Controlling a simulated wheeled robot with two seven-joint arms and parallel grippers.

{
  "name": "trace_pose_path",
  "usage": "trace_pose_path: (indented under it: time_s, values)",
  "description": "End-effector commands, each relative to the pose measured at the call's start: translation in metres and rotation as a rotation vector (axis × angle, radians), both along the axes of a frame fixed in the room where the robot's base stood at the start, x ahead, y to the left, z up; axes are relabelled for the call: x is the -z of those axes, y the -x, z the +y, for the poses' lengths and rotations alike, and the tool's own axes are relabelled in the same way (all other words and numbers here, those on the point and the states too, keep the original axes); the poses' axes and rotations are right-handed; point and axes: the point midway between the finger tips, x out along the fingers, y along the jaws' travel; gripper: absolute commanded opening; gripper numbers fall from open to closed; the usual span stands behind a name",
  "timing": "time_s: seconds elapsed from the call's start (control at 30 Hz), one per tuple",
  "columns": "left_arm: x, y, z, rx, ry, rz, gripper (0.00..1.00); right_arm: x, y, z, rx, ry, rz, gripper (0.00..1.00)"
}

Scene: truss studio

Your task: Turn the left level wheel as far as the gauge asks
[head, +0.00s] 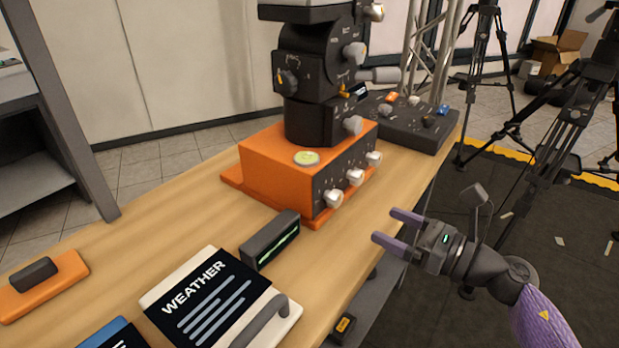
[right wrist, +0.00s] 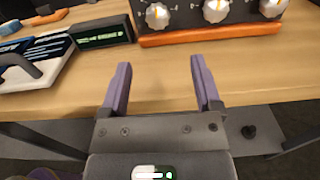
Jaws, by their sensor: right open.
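An orange base (head: 265,165) on the table carries a black camera head. Three silver wheels line its dark front panel; the left wheel (head: 333,198) is nearest the corner and also shows in the right wrist view (right wrist: 157,15). A round yellow-green bubble gauge (head: 306,158) sits on top of the base; its bubble is too small to read. A dark box with a green display (head: 270,240) stands in front, its text unreadable. My right gripper (head: 385,225) is open and empty, off the table's right edge, apart from the wheels. My left gripper is not in view.
A white board marked WEATHER (head: 205,300) with a grey handle lies at the front. An orange block with a black grip (head: 42,285) is at left. A dark control panel (head: 415,125) stands behind the base. Tripods (head: 555,130) stand on the right.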

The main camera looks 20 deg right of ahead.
Motion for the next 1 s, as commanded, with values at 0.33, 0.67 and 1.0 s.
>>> trace_pose_path:
  time_s: [0.33,0.67,1.0]
  values:
    - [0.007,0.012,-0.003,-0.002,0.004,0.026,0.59,-0.002,-0.052,0.031,-0.006,0.018,-0.013,0.81]
    - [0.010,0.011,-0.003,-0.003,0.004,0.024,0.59,-0.001,-0.084,0.051,-0.004,0.015,-0.008,0.81]
    - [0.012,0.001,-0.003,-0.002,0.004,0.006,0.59,-0.001,-0.085,0.051,-0.004,0.015,-0.006,0.58]
